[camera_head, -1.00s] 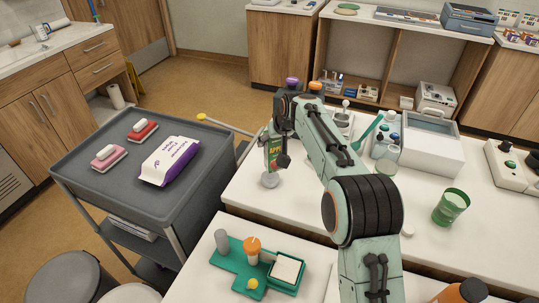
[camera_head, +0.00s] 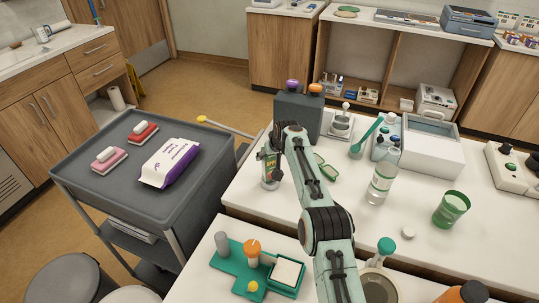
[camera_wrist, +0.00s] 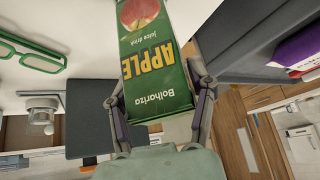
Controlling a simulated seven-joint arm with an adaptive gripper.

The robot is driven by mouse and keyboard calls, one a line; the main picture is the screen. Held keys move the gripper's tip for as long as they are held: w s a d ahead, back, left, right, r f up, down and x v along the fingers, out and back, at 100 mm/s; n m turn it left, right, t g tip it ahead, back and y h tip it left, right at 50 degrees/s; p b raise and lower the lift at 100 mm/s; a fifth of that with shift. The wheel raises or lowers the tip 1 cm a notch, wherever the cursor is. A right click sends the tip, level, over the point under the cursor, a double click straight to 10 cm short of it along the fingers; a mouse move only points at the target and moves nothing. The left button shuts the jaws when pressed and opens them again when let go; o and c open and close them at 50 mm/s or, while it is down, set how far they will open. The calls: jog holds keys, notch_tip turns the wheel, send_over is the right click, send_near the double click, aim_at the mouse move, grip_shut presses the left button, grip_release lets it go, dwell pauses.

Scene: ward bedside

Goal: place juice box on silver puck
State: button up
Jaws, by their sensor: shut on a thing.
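The green juice box (camera_head: 268,166), with an apple picture and "APPLE" lettering, stands upright at the left edge of the white table, partly behind my arm. The silver puck (camera_head: 270,185) shows right at the box's lower end; I cannot tell whether they touch. In the wrist view my gripper (camera_wrist: 160,92) is shut on the juice box (camera_wrist: 155,60), one finger on each side. In the head view my gripper (camera_head: 276,172) is beside the box, its fingers hardly visible. The puck cannot be made out in the wrist view.
Green glasses (camera_head: 325,168) lie right of the box, and a dark grey block (camera_head: 297,118) stands behind it. A grey cart (camera_head: 85,195) with a wipes pack (camera_head: 170,163) is left, across a gap.

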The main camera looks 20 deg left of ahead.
jog(key=shift+f, duration=0.1)
jog(key=o, duration=1.2)
jog(key=shift+o, duration=0.2)
